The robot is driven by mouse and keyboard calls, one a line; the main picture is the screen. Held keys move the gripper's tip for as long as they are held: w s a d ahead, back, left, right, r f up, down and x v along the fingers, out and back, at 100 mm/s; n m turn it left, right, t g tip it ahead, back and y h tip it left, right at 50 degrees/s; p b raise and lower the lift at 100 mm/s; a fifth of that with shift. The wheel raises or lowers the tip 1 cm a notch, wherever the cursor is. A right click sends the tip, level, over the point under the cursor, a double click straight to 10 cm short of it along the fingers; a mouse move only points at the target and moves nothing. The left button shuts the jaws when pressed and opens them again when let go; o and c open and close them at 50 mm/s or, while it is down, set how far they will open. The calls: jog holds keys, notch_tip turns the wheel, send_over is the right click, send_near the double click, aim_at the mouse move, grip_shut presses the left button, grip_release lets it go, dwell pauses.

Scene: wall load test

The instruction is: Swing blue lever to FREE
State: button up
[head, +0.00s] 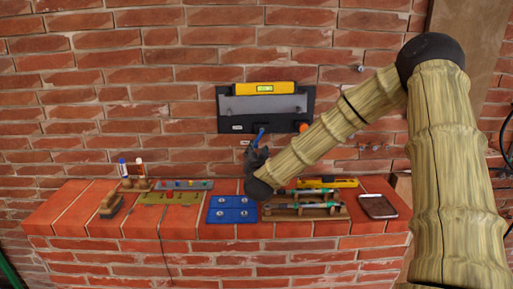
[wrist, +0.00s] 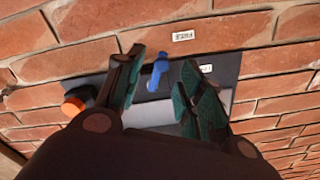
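The blue lever (head: 259,135) sticks out from the lower part of a dark panel (head: 222,105) fixed to the brick wall. In the wrist view the lever (wrist: 158,72) shows between the fingers of my gripper (wrist: 156,82). The fingers are apart, with gaps on both sides of the lever, and they hold nothing. In the head view my gripper (head: 257,158) is just below the lever. Two small white labels show in the wrist view, one on the panel (wrist: 206,68) and one on the wall (wrist: 183,36); their words are too small to read surely.
An orange knob (head: 303,127) is on the panel, right of the lever in the head view. A yellow level (head: 265,88) sits along the panel's top. The brick ledge below holds a blue plate (head: 232,204), a tool rack (head: 335,212), a phone-like device (head: 378,206) and markers (head: 123,168).

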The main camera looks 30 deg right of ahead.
aim_at(259, 138)
jog(key=shift+x, duration=1.3)
jog(key=shift+a, duration=0.1)
jog(key=shift+f, duration=0.1)
grip_shut()
jog(key=shift+p, duration=0.3)
jog(key=shift+s+d+f+n, duration=0.15)
jog(key=shift+d+f+n, duration=0.1)
jog(key=shift+n, duration=0.55)
grip_release()
jog(key=shift+d+r, duration=0.1)
